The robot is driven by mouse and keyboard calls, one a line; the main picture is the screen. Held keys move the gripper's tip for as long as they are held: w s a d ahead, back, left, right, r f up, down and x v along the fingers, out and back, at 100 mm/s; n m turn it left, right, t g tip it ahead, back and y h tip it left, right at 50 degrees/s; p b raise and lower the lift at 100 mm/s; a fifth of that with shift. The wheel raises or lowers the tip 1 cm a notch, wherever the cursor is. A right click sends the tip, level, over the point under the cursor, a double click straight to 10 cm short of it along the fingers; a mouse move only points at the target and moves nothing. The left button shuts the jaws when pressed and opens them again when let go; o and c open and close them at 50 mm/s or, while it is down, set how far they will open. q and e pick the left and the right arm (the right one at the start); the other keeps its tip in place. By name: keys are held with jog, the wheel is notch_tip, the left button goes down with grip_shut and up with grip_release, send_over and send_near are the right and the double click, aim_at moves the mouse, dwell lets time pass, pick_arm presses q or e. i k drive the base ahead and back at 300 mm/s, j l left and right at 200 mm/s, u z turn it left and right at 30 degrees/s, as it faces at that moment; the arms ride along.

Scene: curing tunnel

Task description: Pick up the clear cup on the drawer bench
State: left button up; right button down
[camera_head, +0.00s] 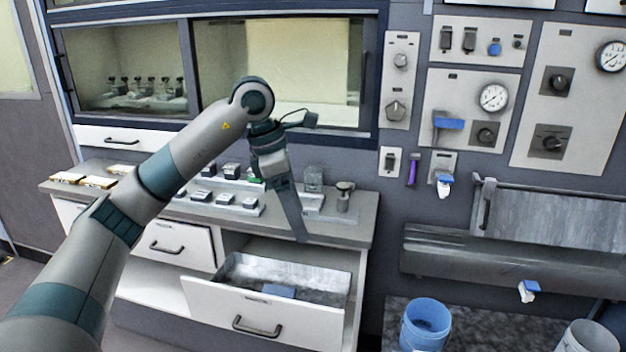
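The clear cup (314,178) stands upright on the drawer bench (345,229), towards its right back part. My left arm comes in from the left, and its wrist is bent down over the bench. My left gripper (298,232) points downward in front of and to the left of the cup, near the bench's front edge. It looks apart from the cup. The fingers overlap from this side, so their opening cannot be told. My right gripper is out of view.
A small grey cup-like vessel (344,196) stands right of the clear cup. Several small blocks (226,199) on plates lie to the left. The drawer (235,310) below stands open with a blue item (279,291) inside. A blue bucket (426,325) stands at lower right.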

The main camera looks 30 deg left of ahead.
aim_at(313, 182)
jog(key=i+j, duration=1.15)
jog(key=i, duration=0.2)
